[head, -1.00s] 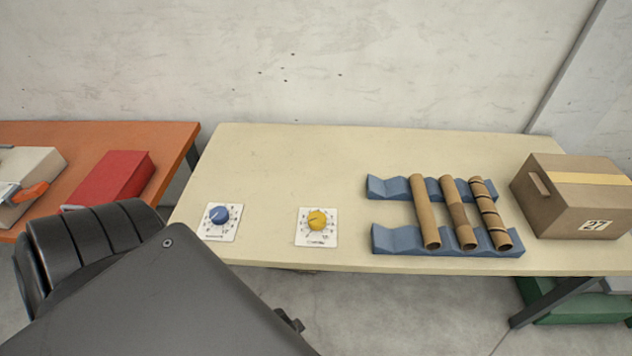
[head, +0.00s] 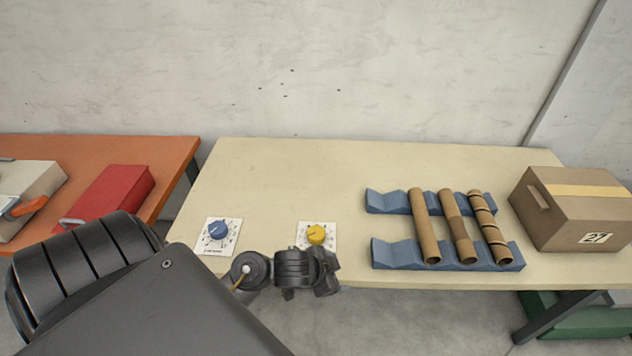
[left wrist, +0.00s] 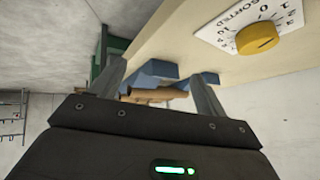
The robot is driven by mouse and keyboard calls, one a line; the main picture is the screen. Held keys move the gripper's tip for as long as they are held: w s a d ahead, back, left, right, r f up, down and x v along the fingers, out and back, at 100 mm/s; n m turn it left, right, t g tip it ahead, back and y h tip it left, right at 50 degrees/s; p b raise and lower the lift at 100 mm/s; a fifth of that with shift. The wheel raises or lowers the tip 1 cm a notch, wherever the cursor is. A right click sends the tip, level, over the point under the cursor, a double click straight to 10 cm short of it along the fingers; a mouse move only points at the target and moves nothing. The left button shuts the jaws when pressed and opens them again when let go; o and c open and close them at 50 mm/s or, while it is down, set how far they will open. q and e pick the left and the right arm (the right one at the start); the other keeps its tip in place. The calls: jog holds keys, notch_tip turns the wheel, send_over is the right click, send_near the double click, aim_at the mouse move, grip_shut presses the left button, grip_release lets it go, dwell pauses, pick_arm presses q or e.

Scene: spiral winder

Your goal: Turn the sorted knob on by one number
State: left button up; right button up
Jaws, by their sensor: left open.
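The yellow knob (head: 316,234) sits on a white numbered plate near the table's front edge. In the left wrist view the yellow knob (left wrist: 257,39) is at the upper right, and its plate (left wrist: 224,36) reads "SORTED". I cannot tell which number it points to. My left gripper (head: 325,270) is just in front of the plate and partly covers it in the head view. In the left wrist view my left gripper (left wrist: 155,72) has its two fingers apart with nothing between them, and the knob lies outside them. My right gripper is out of view.
A blue knob (head: 218,230) on a similar plate is to the left. Blue cradles (head: 390,252) hold brown tubes (head: 424,226) to the right, beside a cardboard box (head: 575,210). A red box (head: 108,197) is on the orange table.

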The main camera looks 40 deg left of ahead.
pick_arm(q)
jog(key=w+a+r+g, duration=0.1)
jog(key=w+a, duration=0.1)
jog(key=a, duration=0.2)
jog(key=w+a+r+m+g, duration=0.1)
jog(key=w+a, duration=0.1)
jog(key=a, duration=0.2)
jog(key=w+a+r+m+g+h, duration=0.1)
jog(key=w+a, duration=0.2)
jog(key=a, duration=0.2)
jog(key=shift+w, duration=0.1)
jog(key=n+g, duration=0.1)
jog(key=g, duration=0.1)
send_near(316, 232)
jog(key=shift+t, duration=0.3)
jog(key=x, duration=0.8)
jog(key=shift+f+b, duration=0.3)
jog(key=shift+f, duration=0.15)
jog(key=shift+c, duration=0.4)
